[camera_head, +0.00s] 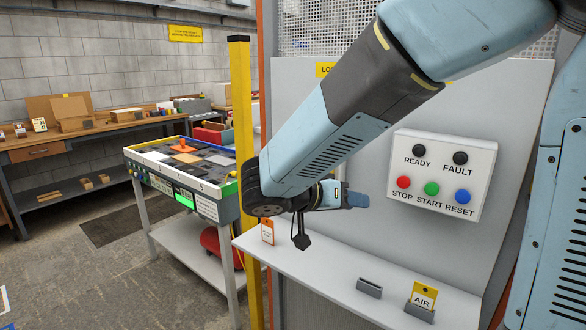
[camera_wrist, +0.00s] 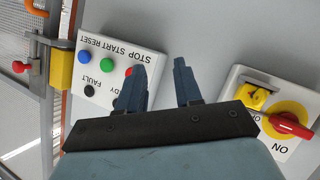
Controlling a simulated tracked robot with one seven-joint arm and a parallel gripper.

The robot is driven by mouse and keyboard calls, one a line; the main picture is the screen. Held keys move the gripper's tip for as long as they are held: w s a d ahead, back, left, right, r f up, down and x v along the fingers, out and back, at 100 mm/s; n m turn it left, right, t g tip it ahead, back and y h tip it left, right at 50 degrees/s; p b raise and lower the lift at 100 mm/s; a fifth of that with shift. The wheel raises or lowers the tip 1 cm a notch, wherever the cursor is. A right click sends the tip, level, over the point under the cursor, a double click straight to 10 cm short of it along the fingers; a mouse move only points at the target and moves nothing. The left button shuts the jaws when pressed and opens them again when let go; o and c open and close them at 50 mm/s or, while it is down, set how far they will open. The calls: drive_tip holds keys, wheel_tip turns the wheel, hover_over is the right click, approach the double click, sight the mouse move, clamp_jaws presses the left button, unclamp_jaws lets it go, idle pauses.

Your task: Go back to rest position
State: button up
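My gripper (camera_head: 355,197) is in front of the grey panel, left of the white button box (camera_head: 442,172) and above the grey shelf. In the wrist view, the two blue fingers of my gripper (camera_wrist: 160,68) stand apart with nothing between them. The box carries red STOP, green START and blue RESET buttons, with dark READY and FAULT lamps above. In the wrist view the box (camera_wrist: 112,62) appears upside down, and one finger partly covers its red button. I cannot tell the distance from fingers to box.
The grey shelf (camera_head: 330,280) holds a dark slotted block (camera_head: 369,287) and a yellow AIR tag (camera_head: 423,296). A yellow post (camera_head: 241,110) stands beside a board table (camera_head: 185,165). The wrist view shows a red rotary switch (camera_wrist: 289,125) and a red knob (camera_wrist: 20,67).

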drive_tip(key=s+d+r+n+y, duration=0.1)
drive_tip(key=s+d+n+y, duration=0.2)
drive_tip(key=s+d+y, duration=0.2)
drive_tip(key=s+d+r+n+g+y, duration=0.1)
drive_tip(key=s+d+n+y, duration=0.2)
drive_tip(key=s+d+y, duration=0.3)
drive_tip(key=s, duration=0.3)
drive_tip(key=shift+r+y, duration=0.4)
